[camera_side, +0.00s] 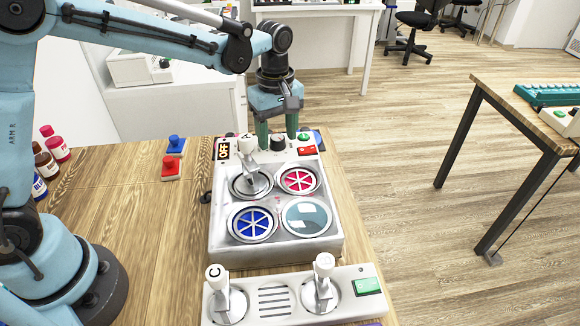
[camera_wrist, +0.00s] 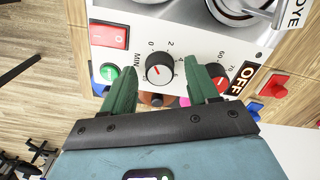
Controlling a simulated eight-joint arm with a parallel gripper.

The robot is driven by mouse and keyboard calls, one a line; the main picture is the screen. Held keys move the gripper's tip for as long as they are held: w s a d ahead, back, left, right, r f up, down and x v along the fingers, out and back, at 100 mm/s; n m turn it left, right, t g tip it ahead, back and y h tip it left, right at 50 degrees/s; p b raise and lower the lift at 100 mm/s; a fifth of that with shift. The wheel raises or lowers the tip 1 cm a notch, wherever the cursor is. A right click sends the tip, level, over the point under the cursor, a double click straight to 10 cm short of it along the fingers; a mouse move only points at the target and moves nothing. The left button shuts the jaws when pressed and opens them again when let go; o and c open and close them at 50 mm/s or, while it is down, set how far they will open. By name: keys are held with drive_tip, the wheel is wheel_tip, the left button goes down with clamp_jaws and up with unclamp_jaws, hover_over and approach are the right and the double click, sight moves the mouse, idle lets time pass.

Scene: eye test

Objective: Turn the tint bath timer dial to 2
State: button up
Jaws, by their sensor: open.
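My gripper (camera_wrist: 160,76) is open, one green finger on each side of the dial. Contact with the knob cannot be told. In the side view my gripper (camera_side: 277,131) points down over the panel's back end.
A lever (camera_side: 258,180) stands in one well. A red button block (camera_side: 170,168) and bottles (camera_side: 46,165) are at left.

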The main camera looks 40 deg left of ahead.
drive_tip(key=c, duration=1)
drive_tip(key=shift+c, duration=0.2)
drive_tip(key=shift+m, duration=0.5)
drive_tip(key=m, duration=0.4)
drive_tip(key=shift+m, duration=2.5)
drive_tip(key=o, duration=1)
